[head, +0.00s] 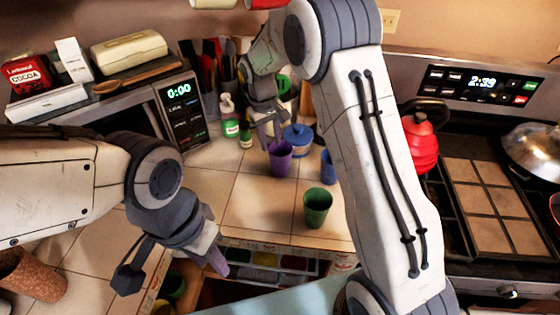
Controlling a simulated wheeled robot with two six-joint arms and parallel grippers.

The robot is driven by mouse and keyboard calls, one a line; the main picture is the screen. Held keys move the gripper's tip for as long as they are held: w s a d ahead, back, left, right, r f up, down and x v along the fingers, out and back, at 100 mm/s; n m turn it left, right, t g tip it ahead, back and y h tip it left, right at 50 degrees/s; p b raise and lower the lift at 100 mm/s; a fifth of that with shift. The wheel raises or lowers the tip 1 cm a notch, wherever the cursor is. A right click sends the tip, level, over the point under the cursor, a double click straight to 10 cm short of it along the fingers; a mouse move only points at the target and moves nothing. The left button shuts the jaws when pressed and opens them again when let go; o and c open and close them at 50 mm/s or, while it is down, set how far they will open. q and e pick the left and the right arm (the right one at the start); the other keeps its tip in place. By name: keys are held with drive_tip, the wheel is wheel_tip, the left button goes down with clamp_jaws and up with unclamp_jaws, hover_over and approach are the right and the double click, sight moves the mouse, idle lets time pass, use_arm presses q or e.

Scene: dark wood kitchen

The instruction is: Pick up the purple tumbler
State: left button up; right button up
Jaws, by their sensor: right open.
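The purple tumbler (281,160) stands upright on the tiled counter, near the middle of the head view. My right gripper (269,132) reaches over from the right and points down at the tumbler's rim. Its jaws are open, with the fingertips close to the rim; I cannot tell whether they touch it or reach inside. My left gripper (210,258) hangs low at the left, over the counter's front edge and away from the tumbler. Its fingers are seen from behind, so their opening is unclear.
A green tumbler (317,208) stands in front right of the purple one. Bottles (230,118) stand behind left. A red kettle (421,142) sits on the stove. An open drawer (270,262) is below.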

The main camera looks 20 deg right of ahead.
sight(272, 160)
wheel_tip(272, 160, down, 3)
drive_tip(key=shift+d+f, duration=0.1)
wheel_tip(272, 160, down, 5)
drive_tip(key=p, duration=0.3)
drive_tip(key=shift+w+d, duration=0.1)
drive_tip(key=shift+w, duration=0.05)
drive_tip(key=shift+f, duration=0.15)
clamp_jaws()
idle(1.1)
